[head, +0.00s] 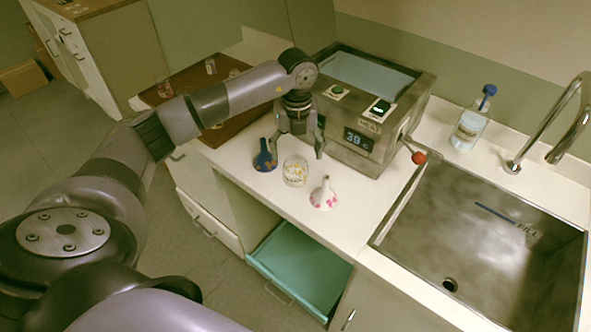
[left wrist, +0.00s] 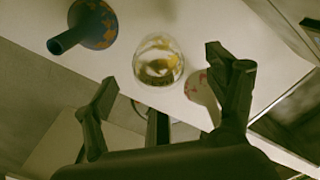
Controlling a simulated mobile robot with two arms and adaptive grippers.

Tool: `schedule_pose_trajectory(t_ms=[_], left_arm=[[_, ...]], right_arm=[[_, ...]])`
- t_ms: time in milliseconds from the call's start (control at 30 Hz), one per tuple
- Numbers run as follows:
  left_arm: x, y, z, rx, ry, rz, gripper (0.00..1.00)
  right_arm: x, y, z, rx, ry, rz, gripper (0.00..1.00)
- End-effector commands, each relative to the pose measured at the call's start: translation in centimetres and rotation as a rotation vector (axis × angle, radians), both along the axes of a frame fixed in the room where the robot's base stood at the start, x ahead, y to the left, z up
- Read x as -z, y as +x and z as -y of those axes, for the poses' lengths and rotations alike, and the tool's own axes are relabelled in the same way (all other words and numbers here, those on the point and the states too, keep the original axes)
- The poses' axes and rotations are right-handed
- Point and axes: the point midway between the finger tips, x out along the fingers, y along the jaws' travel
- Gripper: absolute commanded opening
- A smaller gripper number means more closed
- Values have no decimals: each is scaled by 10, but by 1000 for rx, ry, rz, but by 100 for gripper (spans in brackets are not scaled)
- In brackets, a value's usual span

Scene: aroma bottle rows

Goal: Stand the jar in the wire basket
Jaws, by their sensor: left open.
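A clear glass jar (head: 295,172) with a yellow pattern stands upright on the white counter, between a dark blue flask (head: 264,158) and a white flask with pink marks (head: 324,195). My left gripper (head: 298,148) is open and empty, pointing down just above and behind the jar. In the left wrist view the jar (left wrist: 158,62) shows beyond and between the open fingers (left wrist: 160,78), apart from them. The blue flask (left wrist: 92,25) is at upper left there, and the white flask (left wrist: 200,90) is partly behind a finger. I cannot make out a wire basket in either view.
A metal water bath (head: 372,160) reading 39 stands close behind the gripper, with a red-knobbed lever (head: 419,158). A sink (head: 470,245), faucet (head: 550,125) and soap bottle (head: 469,128) are at right. A brown tray (head: 225,132) holds small glasses. A teal drawer (head: 300,270) is open below.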

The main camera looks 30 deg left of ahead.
Motion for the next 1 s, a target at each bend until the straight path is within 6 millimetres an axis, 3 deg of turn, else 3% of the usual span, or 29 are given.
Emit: schedule_pose_trajectory(t_ms=[167,300,600,1000], left_arm=[[24,-7,-2,1,0,-8,79],[42,-5,-1,1,-1,-4,79],[48,-5,-1,1,-1,-2,78],[47,-5,-2,1,-1,-2,51]], right_arm=[[-19,1,2,0,-2,2,0],[-21,2,2,1,-2,4,0],[-21,2,2,1,-2,4,0],[-21,2,1,2,-1,3,0]])
